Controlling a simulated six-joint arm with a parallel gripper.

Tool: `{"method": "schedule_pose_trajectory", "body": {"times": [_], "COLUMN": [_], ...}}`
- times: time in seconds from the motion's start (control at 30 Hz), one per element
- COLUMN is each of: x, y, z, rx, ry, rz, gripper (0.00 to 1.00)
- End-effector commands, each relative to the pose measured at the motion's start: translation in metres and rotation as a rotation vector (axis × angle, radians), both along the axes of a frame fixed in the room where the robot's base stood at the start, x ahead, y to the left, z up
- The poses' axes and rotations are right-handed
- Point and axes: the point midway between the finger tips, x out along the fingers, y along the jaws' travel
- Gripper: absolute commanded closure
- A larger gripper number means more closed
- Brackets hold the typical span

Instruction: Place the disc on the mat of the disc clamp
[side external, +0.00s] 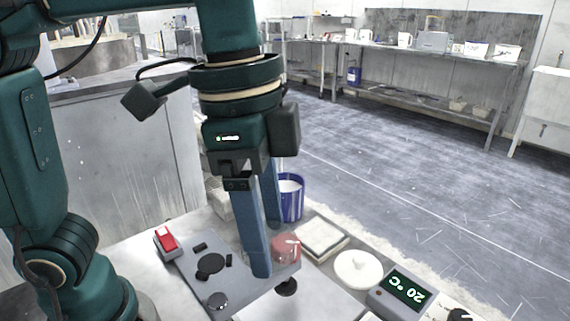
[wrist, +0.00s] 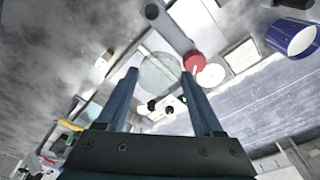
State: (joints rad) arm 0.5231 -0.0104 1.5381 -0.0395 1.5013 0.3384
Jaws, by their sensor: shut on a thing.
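My gripper (side external: 266,250) points down with its two blue fingers over the right part of the grey clamp plate (side external: 190,270). In the wrist view my gripper (wrist: 160,75) is shut on a clear, see-through disc (wrist: 160,70), held between the fingertips. The disc is hard to make out in the side view. The mat is uncovered. I cannot tell the disc's exact height above the plate.
A red switch (side external: 165,240) sits at the plate's left end. A red round piece (side external: 287,247) stands close to my fingers.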

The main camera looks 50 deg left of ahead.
Motion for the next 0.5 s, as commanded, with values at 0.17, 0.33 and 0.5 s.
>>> {"method": "schedule_pose_trajectory", "body": {"times": [0.17,0.33,0.5], "x": [-0.039,-0.069,-0.088], "y": [-0.033,-0.050,-0.057], "z": [0.000,0.000,-0.008], "rx": [-0.001,-0.001,0.001], "ry": [-0.001,0.000,0.003], "rz": [-0.251,-0.421,-0.525], "gripper": [1.00,1.00,1.00]}}
